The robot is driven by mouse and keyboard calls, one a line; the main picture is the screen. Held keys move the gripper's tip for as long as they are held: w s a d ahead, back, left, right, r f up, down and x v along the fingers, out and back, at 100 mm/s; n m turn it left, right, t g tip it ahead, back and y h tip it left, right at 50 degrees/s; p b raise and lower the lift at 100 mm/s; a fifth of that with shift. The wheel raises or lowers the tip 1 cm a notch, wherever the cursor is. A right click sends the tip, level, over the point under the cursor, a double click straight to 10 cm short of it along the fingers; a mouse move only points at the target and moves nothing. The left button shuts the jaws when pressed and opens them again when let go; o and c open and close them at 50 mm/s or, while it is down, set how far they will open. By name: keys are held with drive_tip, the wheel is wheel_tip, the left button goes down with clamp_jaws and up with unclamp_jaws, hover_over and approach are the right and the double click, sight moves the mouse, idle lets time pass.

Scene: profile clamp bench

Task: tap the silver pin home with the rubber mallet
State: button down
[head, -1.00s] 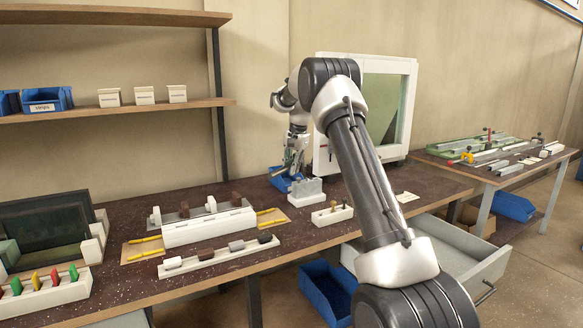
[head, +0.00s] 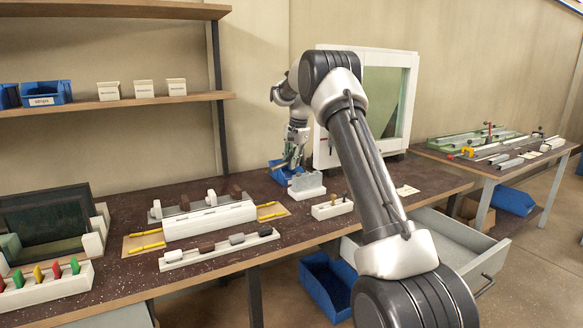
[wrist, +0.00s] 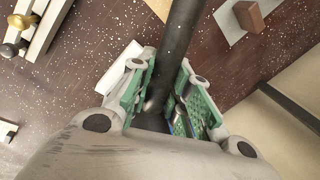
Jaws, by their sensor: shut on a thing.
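My gripper (head: 287,165) is above the back of the bench, just behind a white base with a grey block (head: 307,182). In the wrist view my gripper (wrist: 165,110) has its green-padded fingers shut on a dark round rod (wrist: 180,40), which looks like the handle of the rubber mallet. The mallet's head cannot be made out. A white holder (head: 332,211) to the right of the base carries two small upright pegs. In the wrist view one has a brass-coloured knob (wrist: 20,21), the other a grey end (wrist: 10,50). I cannot tell which piece is the silver pin.
A blue bin (head: 283,177) sits beneath my gripper. A white-framed panel (head: 411,97) stands behind to the right. A long white fixture (head: 210,223) and a white rail of blocks (head: 219,248) lie to the left. An open drawer (head: 455,257) juts out at the front.

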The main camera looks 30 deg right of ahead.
drive_tip(key=shift+r, duration=0.5)
drive_tip(key=shift+r, duration=2)
